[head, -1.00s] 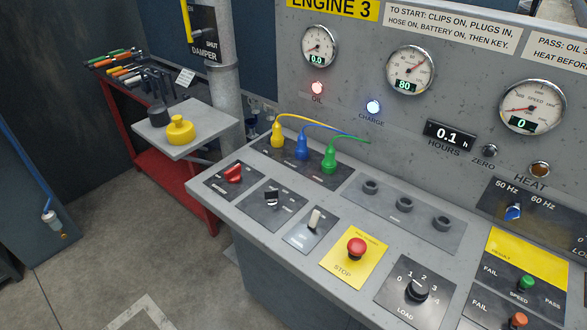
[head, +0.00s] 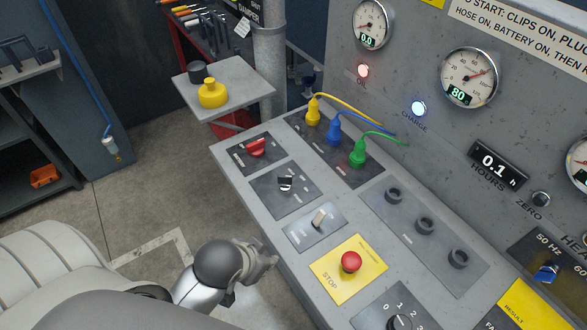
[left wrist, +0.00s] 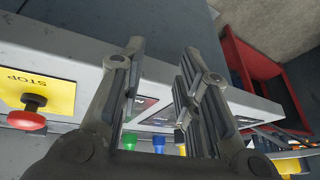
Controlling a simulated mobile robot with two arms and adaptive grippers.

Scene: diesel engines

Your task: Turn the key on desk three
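The key (head: 286,183) is a small black and silver piece on a dark plate in the desk's left column. It sits between the red rotary switch (head: 257,147) and a pale toggle switch (head: 319,218). My left gripper (head: 262,260) is beside the desk's front edge, below and left of the key in the head view, and apart from it. In the left wrist view its two fingers (left wrist: 163,55) are spread with nothing between them. The key cannot be made out there. My right gripper is not in view.
A red stop button (head: 351,262) on a yellow plate stands near the left gripper. Yellow, blue and green plugs (head: 358,153) with cables stand at the desk's back. A small side shelf (head: 240,91) holds a yellow bottle (head: 212,93). The floor left of the desk is open.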

